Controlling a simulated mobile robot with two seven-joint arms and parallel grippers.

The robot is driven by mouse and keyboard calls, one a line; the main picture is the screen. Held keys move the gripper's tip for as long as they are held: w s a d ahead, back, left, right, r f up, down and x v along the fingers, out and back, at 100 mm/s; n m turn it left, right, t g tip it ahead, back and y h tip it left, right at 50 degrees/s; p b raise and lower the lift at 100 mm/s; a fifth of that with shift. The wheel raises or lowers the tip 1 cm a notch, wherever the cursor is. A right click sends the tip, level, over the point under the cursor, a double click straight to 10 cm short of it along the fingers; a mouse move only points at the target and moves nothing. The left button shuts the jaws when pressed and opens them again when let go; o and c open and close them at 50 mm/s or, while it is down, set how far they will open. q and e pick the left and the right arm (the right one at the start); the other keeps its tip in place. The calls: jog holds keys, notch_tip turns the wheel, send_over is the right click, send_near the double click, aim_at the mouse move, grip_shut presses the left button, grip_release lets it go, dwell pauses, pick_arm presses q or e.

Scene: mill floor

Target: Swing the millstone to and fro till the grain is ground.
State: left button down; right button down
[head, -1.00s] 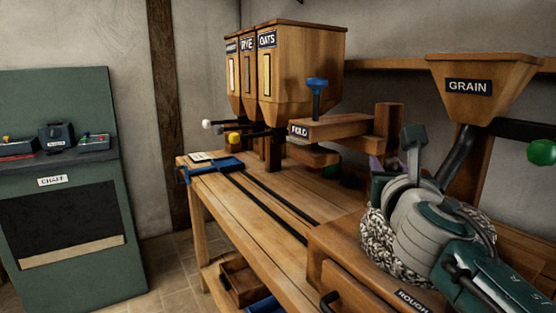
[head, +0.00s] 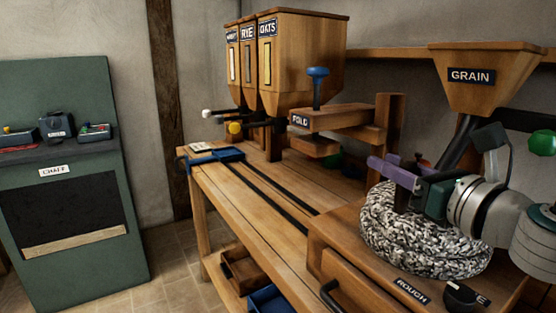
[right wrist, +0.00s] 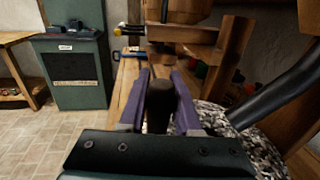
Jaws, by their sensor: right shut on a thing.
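The millstone (head: 425,240) is a thick round stone speckled black and white, lying flat on a wooden housing at the right of the bench. It also shows at the lower right of the right wrist view (right wrist: 238,135). My right gripper (head: 393,174) has purple fingers and reaches in from the right, over the stone's upper side. In the right wrist view its fingers are shut on a dark upright handle (right wrist: 158,108). The handle's foot is hidden there. The grain hopper (head: 485,95) stands above and behind, with a dark chute (head: 460,142) slanting down toward the stone. No grain shows.
A ROUGH label (head: 411,291) and a black knob (head: 464,296) sit on the housing's front. The wooden FOLD press (head: 335,121) and labelled bins (head: 300,60) stand farther back. A green CHAFF cabinet (head: 70,190) is at left. The bench middle is clear.

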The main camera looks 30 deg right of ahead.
jog(key=y+b, duration=0.1)
jog(key=s+n+y+b, duration=0.1)
jog(key=shift+a+f+n+y, duration=0.15)
jog(key=shift+a+n+y, duration=0.05)
jog(key=shift+n+y, duration=0.1)
jog(key=shift+s+n+y+b, duration=0.4)
jog(key=shift+n+y, duration=0.1)
jog(key=shift+y, duration=0.3)
jog(key=shift+r, duration=0.2)
jog(key=c, duration=0.6)
grip_release()
jog(key=shift+w, duration=0.1)
